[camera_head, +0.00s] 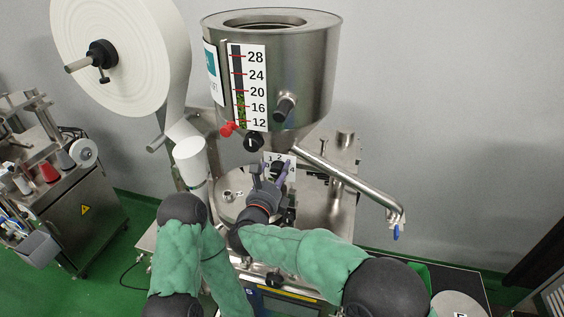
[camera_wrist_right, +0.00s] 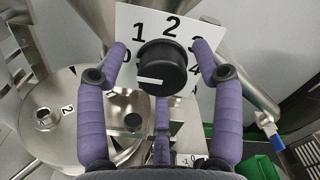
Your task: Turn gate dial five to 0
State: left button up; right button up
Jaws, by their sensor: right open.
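A round black dial (camera_wrist_right: 162,68) sits on a white number plate (camera_wrist_right: 150,22) in the right wrist view. Its white pointer line lies on the lower left of its face and points left, below the 0. The 1, 2 and 4 also show on the plate; no label marks it as dial five. In the head view, the plate (camera_head: 270,157) is below the hopper. My right gripper (camera_wrist_right: 160,62) is open, with purple fingers on both sides of the dial, seemingly apart from it. It also shows in the head view (camera_head: 271,176). My left gripper is not in view.
A steel hopper (camera_head: 300,60) with a level scale (camera_head: 248,85) stands above. A slanted steel pipe (camera_head: 345,175) with a blue handle (camera_head: 396,232) runs right of my gripper. A paper roll (camera_head: 140,50) hangs at the left. A steel disc (camera_wrist_right: 55,110) lies left of the dial.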

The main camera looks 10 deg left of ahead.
dwell(0.4)
jog(key=c, duration=1)
jog(key=shift+r, duration=0.15)
jog(key=shift+c, duration=0.5)
